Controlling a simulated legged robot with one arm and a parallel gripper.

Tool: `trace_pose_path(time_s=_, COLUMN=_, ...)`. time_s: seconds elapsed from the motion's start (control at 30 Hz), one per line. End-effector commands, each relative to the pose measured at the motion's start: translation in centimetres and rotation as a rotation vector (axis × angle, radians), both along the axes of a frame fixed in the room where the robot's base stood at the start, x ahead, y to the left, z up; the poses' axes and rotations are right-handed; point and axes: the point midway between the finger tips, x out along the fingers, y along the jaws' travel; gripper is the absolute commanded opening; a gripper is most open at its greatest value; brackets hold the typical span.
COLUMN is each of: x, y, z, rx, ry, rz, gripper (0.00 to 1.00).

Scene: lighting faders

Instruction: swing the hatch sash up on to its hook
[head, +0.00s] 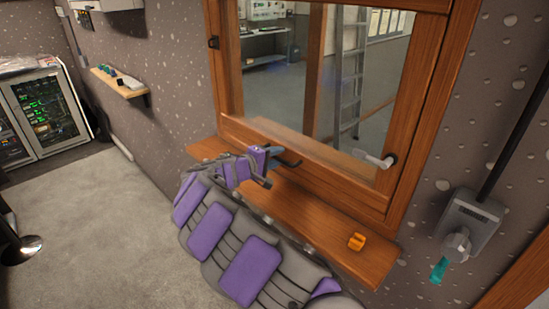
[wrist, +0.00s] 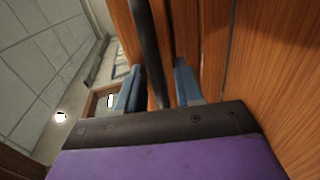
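The hatch sash (head: 330,164) is a wood-framed glass pane in a wooden frame above a sill. Its lower rail is down near the sill. A dark bar handle (head: 291,163) stands out from the lower rail; it runs between my fingers in the wrist view (wrist: 148,50). My gripper (head: 273,157) is at this handle, its blue-grey fingers (wrist: 158,72) apart on either side of the bar. A gap shows between the bar and the right finger. A pale lever (head: 375,160) sits at the sash's lower right. I cannot make out the hook.
A grey wall box (head: 470,220) with a knob and teal tag is at right. A small shelf (head: 120,83) and equipment rack (head: 45,105) are at left.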

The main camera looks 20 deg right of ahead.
Motion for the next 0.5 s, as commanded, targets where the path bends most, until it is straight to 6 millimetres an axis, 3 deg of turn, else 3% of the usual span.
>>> trace_pose_path(time_s=0.4, x=0.05, y=0.24, z=-0.05, rx=0.0, ry=0.001, rz=0.002, gripper=0.0)
trace_pose_path(time_s=0.5, x=0.07, y=0.26, z=-0.09, rx=0.0, ry=0.001, rz=0.002, gripper=0.0)
